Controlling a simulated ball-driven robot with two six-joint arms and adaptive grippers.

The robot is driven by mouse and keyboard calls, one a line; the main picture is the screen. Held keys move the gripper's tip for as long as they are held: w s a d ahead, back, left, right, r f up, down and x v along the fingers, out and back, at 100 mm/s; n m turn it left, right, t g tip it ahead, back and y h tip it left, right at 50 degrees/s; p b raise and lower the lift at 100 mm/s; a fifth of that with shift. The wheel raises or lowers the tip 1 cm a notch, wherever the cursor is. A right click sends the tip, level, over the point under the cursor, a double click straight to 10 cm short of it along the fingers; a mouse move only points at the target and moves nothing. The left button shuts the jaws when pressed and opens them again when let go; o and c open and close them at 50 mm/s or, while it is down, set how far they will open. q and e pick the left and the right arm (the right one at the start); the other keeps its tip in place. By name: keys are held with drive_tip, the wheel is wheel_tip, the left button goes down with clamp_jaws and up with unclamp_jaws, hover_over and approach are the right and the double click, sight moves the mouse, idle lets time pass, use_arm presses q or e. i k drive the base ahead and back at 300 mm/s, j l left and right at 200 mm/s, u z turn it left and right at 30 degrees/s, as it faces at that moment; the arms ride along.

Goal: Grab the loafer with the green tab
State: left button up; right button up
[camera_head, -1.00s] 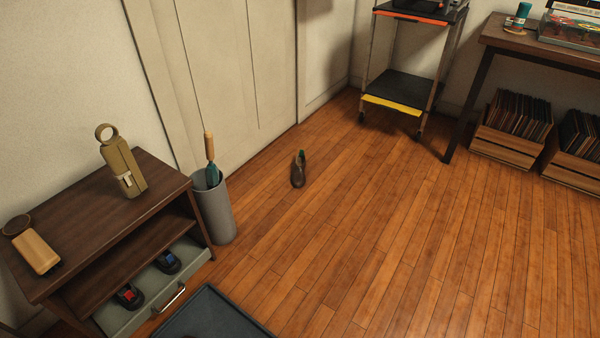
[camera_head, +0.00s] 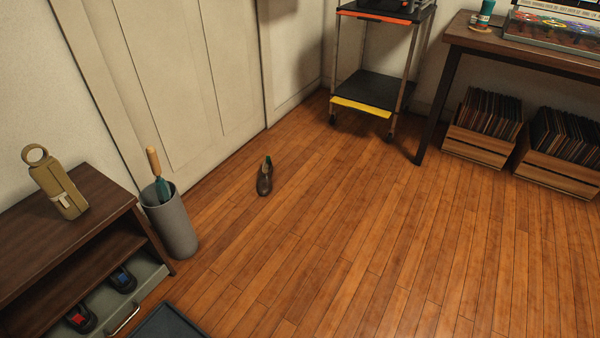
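A dark brown loafer (camera_head: 264,181) stands alone on the wooden floor near the door, with a green part showing at its far end. Two more dark shoes sit in the open lower drawer of the cabinet at the left: one with a blue patch (camera_head: 122,281) and one with a red patch (camera_head: 80,318). Neither of my grippers is in view.
A grey umbrella bin (camera_head: 172,226) stands beside the dark wooden cabinet (camera_head: 99,203). A dark tray (camera_head: 168,323) lies at the bottom edge. A wheeled cart (camera_head: 371,92), a table (camera_head: 480,36) and record crates (camera_head: 478,146) stand at the back. The middle floor is clear.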

sight(264, 186)
drive_tip(key=i+l+z, duration=0.25)
drive_tip(key=i+l, duration=0.25)
drive_tip(key=i+l+z, duration=0.25)
drive_tip(key=i, duration=0.4)
drive_tip(key=i+u, duration=0.4)
drive_tip(key=i+l+u, duration=0.2)
drive_tip(key=i+u, duration=0.25)
drive_tip(key=i+j+u, duration=0.15)
drive_tip(key=i+u, duration=0.15)
drive_tip(key=u, duration=0.2)
drive_tip(key=i+u, duration=0.35)
drive_tip(key=u, duration=0.15)
drive_tip(key=i+j, duration=0.2)
drive_tip(key=i, duration=0.2)
drive_tip(key=i+j, duration=0.25)
drive_tip(key=i, duration=0.15)
drive_tip(key=k+u, duration=0.05)
